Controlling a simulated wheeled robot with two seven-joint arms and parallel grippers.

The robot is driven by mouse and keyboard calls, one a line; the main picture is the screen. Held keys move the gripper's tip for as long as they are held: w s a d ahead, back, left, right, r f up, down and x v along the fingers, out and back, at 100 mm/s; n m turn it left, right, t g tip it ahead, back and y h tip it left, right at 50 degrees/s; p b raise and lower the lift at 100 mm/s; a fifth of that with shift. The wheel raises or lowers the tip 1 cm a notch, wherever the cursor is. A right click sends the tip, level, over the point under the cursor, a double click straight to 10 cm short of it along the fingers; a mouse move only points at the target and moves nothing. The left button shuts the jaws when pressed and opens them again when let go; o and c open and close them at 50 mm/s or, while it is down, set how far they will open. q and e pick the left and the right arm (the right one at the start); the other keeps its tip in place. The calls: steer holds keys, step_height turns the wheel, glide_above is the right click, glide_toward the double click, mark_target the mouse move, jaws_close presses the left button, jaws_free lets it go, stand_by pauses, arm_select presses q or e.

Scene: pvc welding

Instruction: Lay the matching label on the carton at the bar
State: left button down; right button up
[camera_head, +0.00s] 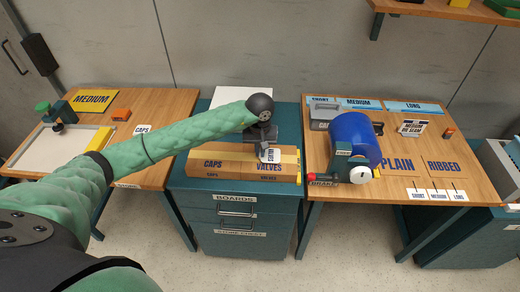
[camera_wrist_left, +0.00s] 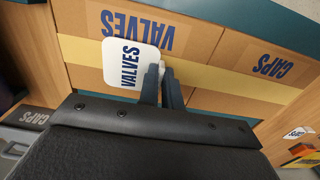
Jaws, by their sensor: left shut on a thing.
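My left gripper (camera_head: 262,138) is shut on a white label (camera_head: 267,156) with blue VALVES print. The label also shows at the fingertips in the left wrist view (camera_wrist_left: 130,65), in front of the carton marked VALVES (camera_wrist_left: 192,45). In the head view the VALVES carton (camera_head: 284,169) is the right one of two brown cartons on the teal cabinet. The CAPS carton (camera_head: 212,164) is at its left. A thin yellow-orange bar (camera_head: 299,165) stands at the VALVES end. I cannot tell if the label touches the carton. My right gripper is not in view.
A second label, marked CAPS (camera_head: 142,130), lies on the left table (camera_head: 150,166). The right table (camera_head: 318,165) holds a blue cylindrical machine (camera_head: 351,136), bins and PLAIN and RIBBED areas. A white sheet (camera_head: 238,97) lies behind the cartons.

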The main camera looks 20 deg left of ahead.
arm_select(q)
steer(key=shift+f, duration=0.45)
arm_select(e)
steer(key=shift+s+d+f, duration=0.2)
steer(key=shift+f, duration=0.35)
arm_select(q)
steer(key=shift+f, duration=0.1)
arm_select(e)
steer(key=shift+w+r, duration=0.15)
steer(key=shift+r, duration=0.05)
arm_select(q)
steer(key=c, duration=1.6)
jaws_free()
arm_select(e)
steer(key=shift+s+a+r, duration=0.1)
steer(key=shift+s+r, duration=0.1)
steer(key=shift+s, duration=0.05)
